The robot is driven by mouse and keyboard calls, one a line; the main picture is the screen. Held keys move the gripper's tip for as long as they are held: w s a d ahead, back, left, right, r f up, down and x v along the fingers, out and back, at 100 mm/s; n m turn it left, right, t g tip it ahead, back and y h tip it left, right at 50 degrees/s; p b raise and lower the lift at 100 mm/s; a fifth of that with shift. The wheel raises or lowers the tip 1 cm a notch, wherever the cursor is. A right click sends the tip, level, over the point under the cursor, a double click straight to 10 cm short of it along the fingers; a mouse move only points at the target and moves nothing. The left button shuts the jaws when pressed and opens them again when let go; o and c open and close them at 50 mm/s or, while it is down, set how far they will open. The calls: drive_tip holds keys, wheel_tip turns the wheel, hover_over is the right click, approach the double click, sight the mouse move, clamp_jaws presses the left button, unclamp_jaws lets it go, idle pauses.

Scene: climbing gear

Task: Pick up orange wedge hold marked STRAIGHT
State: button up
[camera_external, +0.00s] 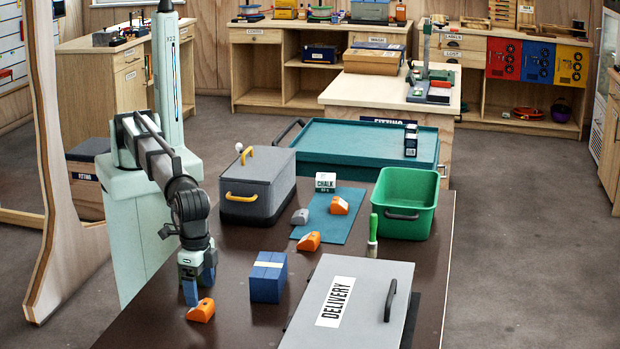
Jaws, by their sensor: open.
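Three orange wedge holds are in view. One orange wedge (203,311) lies on the dark table at the near left. A second orange wedge (309,242) lies near the lower edge of the teal mat, and a third orange wedge (339,206) sits on the mat. Their markings are too small to read, so I cannot tell which says STRAIGHT. My gripper (192,300) points down, open, close beside the near-left wedge. One finger is at its left side; the other finger is hard to make out. I cannot tell whether it touches the wedge.
A blue box (268,278) stands right of my gripper. A grey DELIVERY case (362,275) fills the near right. A grey wedge (300,217) and a CHALK block (325,182) are at the teal mat (350,228). Behind are a grey lidded box (256,208) and a green bin (419,183).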

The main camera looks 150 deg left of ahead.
sight(201, 303)
wheel_tip(201, 303, down, 5)
drive_tip(key=shift+w+d+r, duration=0.1)
drive_tip(key=shift+d, duration=0.05)
drive_tip(key=c, duration=1.1)
